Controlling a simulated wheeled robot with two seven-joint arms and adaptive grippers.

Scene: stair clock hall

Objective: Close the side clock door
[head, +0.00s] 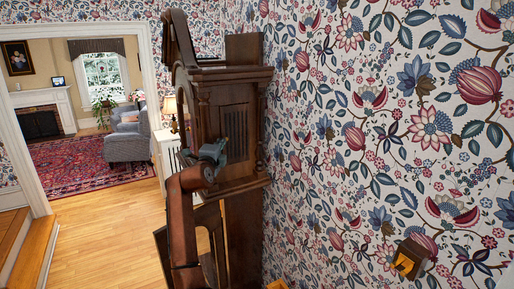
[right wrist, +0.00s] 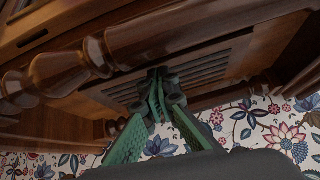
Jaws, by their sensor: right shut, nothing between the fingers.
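The tall dark wooden clock (head: 262,215) stands against the wallpapered wall. Its side clock door (head: 236,132), a panel with dark upright slats, is on the side of the hood. It looks about flush there, but I cannot tell whether a gap is left. In the right wrist view the slatted panel (right wrist: 205,68) fills the area ahead, behind a turned column. My right gripper (head: 214,151) is shut and empty beside the hood's side. Its green fingers (right wrist: 158,78) are together close to the slats; I cannot tell if they touch. My left gripper is not in view.
A turned wooden column (right wrist: 100,52) crosses close to the fingers. A wooden frame (head: 212,222) juts out low at the clock's front. A small brown and yellow fixture (head: 408,259) is at the lower right. Open wooden floor (head: 105,225) lies left of the clock.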

